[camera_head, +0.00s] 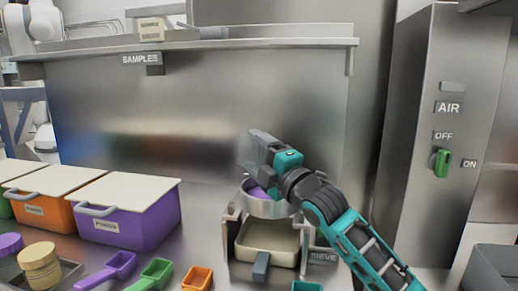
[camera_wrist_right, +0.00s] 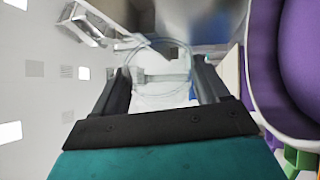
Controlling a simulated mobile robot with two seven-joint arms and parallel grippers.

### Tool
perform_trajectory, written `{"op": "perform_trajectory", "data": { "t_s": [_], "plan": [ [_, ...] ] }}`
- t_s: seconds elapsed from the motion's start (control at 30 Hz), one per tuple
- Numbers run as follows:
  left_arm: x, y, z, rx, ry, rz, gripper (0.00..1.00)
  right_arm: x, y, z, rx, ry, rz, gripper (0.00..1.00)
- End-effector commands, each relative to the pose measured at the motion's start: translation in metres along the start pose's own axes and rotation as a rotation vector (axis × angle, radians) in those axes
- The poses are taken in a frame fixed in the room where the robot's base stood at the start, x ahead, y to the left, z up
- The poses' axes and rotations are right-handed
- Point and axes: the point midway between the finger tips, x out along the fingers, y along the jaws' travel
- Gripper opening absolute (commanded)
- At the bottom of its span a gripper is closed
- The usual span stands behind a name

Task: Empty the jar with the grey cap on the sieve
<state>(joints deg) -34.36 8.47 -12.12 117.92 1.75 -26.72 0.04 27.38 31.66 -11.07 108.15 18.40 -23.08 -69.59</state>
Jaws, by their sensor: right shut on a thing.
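My right gripper (camera_head: 262,153) is shut on a clear, see-through jar (camera_head: 250,148), held tilted just above the sieve (camera_head: 270,208). In the right wrist view the jar (camera_wrist_right: 160,68) shows as a clear ring between the two fingers (camera_wrist_right: 163,85). I see no grey cap on it, and it looks clear inside. The sieve is a round metal pan on a stand, with purple material inside. In the right wrist view the sieve's purple contents (camera_wrist_right: 304,50) fill the right edge. My left gripper is not in view.
A cream tray (camera_head: 268,240) sits in the stand under the sieve. Purple (camera_head: 130,218) and orange lidded bins stand at left. Jars with purple and tan caps (camera_head: 40,258) stand in a rack at front left. Coloured scoops (camera_head: 155,272) lie in front. An air switch (camera_head: 441,162) is at right.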

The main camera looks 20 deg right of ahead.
Motion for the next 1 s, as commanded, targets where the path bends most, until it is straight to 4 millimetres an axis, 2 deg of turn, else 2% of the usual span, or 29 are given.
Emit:
{"op": "perform_trajectory", "data": {
  "t_s": [0.17, 0.37, 0.53, 0.8, 1.0],
  "plan": [
    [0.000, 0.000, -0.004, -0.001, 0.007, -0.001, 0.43, 0.000, 0.003, 0.000, -0.002, 0.001, 0.003, 0.32],
    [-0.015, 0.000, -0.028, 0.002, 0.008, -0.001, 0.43, 0.003, 0.011, -0.002, -0.111, 0.026, -0.044, 0.32],
    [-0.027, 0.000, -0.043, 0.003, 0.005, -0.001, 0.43, 0.004, 0.010, -0.004, -0.215, 0.052, -0.086, 0.32],
    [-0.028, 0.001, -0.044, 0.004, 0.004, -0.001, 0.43, 0.003, 0.004, -0.006, -0.253, 0.061, -0.102, 0.32],
    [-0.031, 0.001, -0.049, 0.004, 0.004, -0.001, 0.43, 0.004, 0.007, -0.006, -0.266, 0.064, -0.107, 0.32]
  ]
}}
